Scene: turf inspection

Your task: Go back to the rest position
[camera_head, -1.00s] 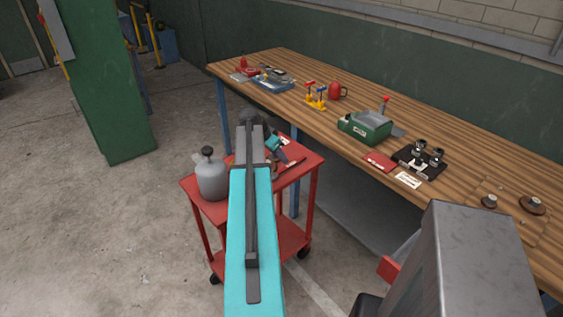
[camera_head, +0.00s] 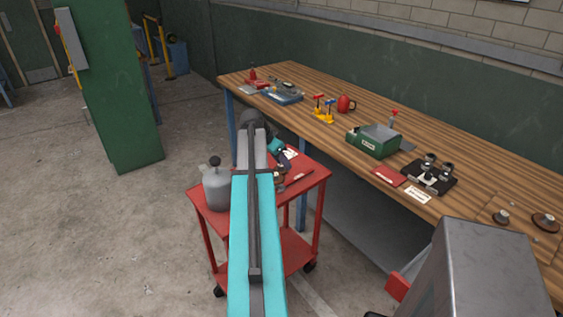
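My turquoise arm reaches forward from the bottom middle of the head view, over the red cart (camera_head: 316,180). Its far end bends down at a dark joint, with a small turquoise wrist part showing to the right above the cart top. My gripper's fingers cannot be made out there, so I cannot tell whether they are open, shut or holding something.
A grey can (camera_head: 216,190) stands at the cart's left. The wooden workbench (camera_head: 330,128) along the green wall carries a green box (camera_head: 374,141), a red mug (camera_head: 346,104), a black twin-post fixture (camera_head: 428,176) and other tools. A green pillar (camera_head: 115,90) stands left. Floor between pillar and cart is clear.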

